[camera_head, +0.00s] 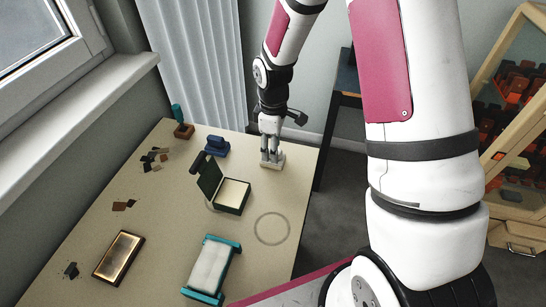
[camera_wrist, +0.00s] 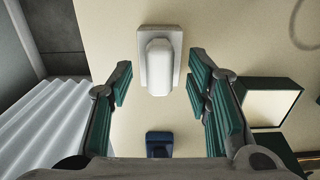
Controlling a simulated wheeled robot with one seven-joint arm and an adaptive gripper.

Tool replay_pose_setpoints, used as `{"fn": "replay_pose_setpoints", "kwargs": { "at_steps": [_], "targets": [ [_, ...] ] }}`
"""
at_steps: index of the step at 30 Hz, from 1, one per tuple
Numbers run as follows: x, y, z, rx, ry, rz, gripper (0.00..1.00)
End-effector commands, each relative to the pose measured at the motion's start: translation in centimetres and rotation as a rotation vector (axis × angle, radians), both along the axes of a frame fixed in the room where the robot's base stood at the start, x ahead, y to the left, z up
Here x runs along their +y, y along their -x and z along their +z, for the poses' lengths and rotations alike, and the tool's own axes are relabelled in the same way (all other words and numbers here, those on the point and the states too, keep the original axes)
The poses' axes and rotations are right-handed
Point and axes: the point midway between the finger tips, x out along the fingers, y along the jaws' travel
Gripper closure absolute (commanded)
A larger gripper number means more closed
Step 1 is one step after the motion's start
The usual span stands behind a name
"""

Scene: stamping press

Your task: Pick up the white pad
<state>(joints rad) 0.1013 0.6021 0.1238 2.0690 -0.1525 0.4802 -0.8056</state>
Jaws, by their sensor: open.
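The white pad (camera_head: 272,166), a flat pale base with a rounded raised grip on top, stands on the table near its far right edge. In the wrist view the white pad (camera_wrist: 158,65) lies ahead, between the lines of the two fingers. My gripper (camera_head: 270,156) points down right over it, and its fingers hide part of it in the head view. In the wrist view my gripper (camera_wrist: 160,78) is open, with green-padded fingers apart on either side and clear space between them and the pad.
A blue pad (camera_head: 216,146) of similar shape stands to the left. An open dark green box (camera_head: 232,196) with a cream inside is nearer. A teal-ended white roll or cushion (camera_head: 211,264), a gold-framed plate (camera_head: 119,257) and a drawn ring (camera_head: 272,229) are further forward.

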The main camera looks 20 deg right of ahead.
Motion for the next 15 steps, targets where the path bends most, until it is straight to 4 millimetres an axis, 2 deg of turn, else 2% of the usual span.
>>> {"fn": "replay_pose_setpoints", "kwargs": {
  "at_steps": [4,12,15],
  "targets": [
    [0.0,0.0,-1.5,0.001,0.000,0.001,0.55],
    [0.0,-0.1,-1.7,-0.002,0.000,0.000,0.55],
    [0.0,-0.1,-1.7,-0.001,0.000,0.000,0.78]
  ]
}}
